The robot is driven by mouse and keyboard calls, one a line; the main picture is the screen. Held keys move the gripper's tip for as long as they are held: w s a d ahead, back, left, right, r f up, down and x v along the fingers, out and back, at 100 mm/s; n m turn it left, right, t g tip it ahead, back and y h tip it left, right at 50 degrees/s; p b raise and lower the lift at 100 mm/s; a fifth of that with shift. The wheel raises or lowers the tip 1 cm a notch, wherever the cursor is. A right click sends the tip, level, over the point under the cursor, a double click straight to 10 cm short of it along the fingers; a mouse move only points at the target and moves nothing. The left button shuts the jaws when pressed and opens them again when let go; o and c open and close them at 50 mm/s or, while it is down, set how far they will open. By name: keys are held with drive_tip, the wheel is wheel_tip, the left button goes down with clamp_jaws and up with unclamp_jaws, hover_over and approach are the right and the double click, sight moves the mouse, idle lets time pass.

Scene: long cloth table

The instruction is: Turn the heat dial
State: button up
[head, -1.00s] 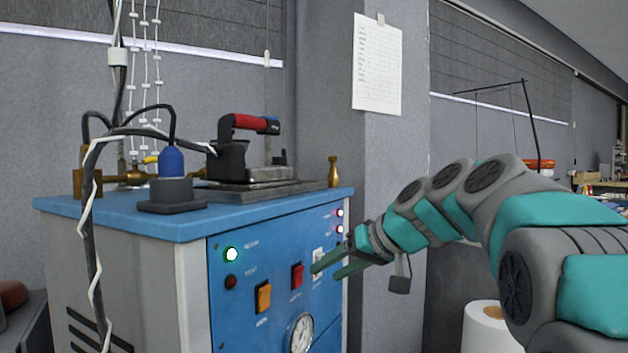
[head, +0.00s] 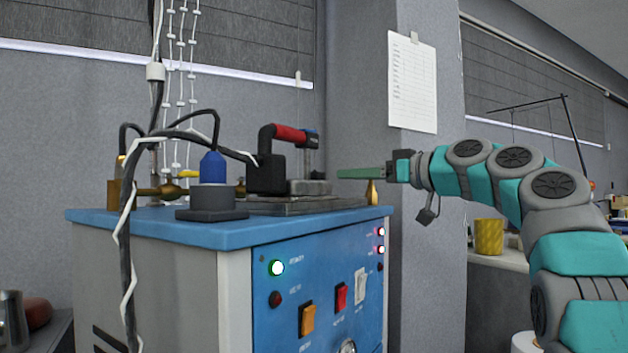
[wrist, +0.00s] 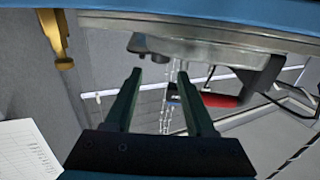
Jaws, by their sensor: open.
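My gripper (head: 341,174) is open and empty. It is level above the top of the blue steam station (head: 310,228), pointing left at the iron (head: 268,172) with its red handle. In the wrist view, which is upside down, the two dark green fingers (wrist: 160,74) stand apart with a gap between them. The iron's red and black handle (wrist: 215,99) shows beyond the right finger, with its metal base above. No part is clearly recognisable as the heat dial. A round gauge (head: 348,346) is cut off at the bottom of the head view.
A brass fitting (head: 371,193) stands on the top's right corner, close below my fingers; it also shows in the wrist view (wrist: 60,45). The front has an orange switch (head: 307,320), a red switch (head: 341,297) and a white switch (head: 360,287). A black hose hangs at left.

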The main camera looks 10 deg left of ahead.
sight(324, 174)
drive_tip(key=shift+a+r, duration=0.15)
drive_tip(key=shift+r, duration=0.05)
drive_tip(key=shift+w+a+r+p, duration=0.1)
drive_tip(key=shift+w+a+p, duration=0.2)
drive_tip(key=shift+w+a, duration=0.15)
drive_tip(key=p+x, duration=0.2)
drive_tip(key=x, duration=0.3)
drive_tip(key=shift+w+a, duration=0.1)
drive_tip(key=shift+a, duration=0.25)
drive_tip(key=shift+w+a+p, duration=0.2)
drive_tip(key=shift+a+p, duration=0.1)
drive_tip(key=shift+a, duration=0.05)
clamp_jaws()
